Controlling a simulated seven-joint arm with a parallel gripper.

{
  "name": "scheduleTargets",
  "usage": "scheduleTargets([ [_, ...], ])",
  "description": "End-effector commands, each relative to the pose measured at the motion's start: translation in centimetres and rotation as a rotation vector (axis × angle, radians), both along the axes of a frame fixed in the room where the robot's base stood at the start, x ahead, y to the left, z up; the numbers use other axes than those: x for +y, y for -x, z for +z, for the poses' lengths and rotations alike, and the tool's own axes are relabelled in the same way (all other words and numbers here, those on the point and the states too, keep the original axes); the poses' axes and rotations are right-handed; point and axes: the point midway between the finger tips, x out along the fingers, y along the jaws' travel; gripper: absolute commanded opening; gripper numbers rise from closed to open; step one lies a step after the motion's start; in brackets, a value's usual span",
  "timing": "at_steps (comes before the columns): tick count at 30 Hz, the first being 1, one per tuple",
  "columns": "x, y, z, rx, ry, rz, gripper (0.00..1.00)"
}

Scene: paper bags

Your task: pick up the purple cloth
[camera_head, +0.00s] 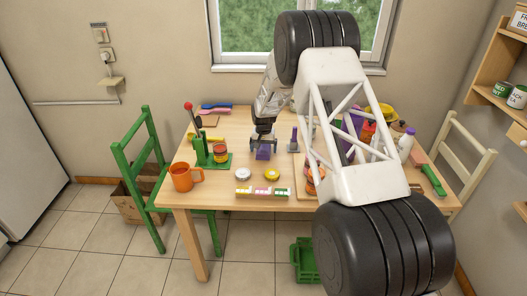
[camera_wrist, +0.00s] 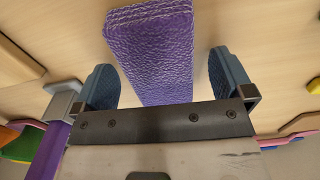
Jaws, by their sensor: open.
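The purple cloth (camera_wrist: 155,45) is a folded, woven-textured block lying on the wooden table. In the wrist view it runs from the top centre down between the two blue fingers of my gripper (camera_wrist: 162,78). The fingers are open, one on each side of the cloth, with a gap on both sides. The near end of the cloth is hidden behind the gripper's dark body. In the head view the cloth (camera_head: 263,153) shows small and purple directly under my gripper (camera_head: 263,143), near the middle of the table.
A green press with a red knob (camera_head: 211,150) and an orange mug (camera_head: 184,177) stand to the left. White (camera_head: 243,174) and yellow (camera_head: 272,174) round tins and a coloured row of blocks (camera_head: 262,192) lie in front. A purple-grey upright item (camera_head: 294,140) stands close right. My arm hides much of the right side.

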Motion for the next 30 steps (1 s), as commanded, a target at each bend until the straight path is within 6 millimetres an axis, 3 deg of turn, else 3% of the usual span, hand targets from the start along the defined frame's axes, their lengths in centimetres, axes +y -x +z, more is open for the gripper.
scheduleTargets([
  [13,0.00,0.00,0.02,0.000,0.000,0.000,0.99],
  [23,-0.01,0.00,0.01,0.000,0.000,0.000,0.48],
  [30,-0.01,0.00,0.03,0.000,0.000,0.000,0.46],
])
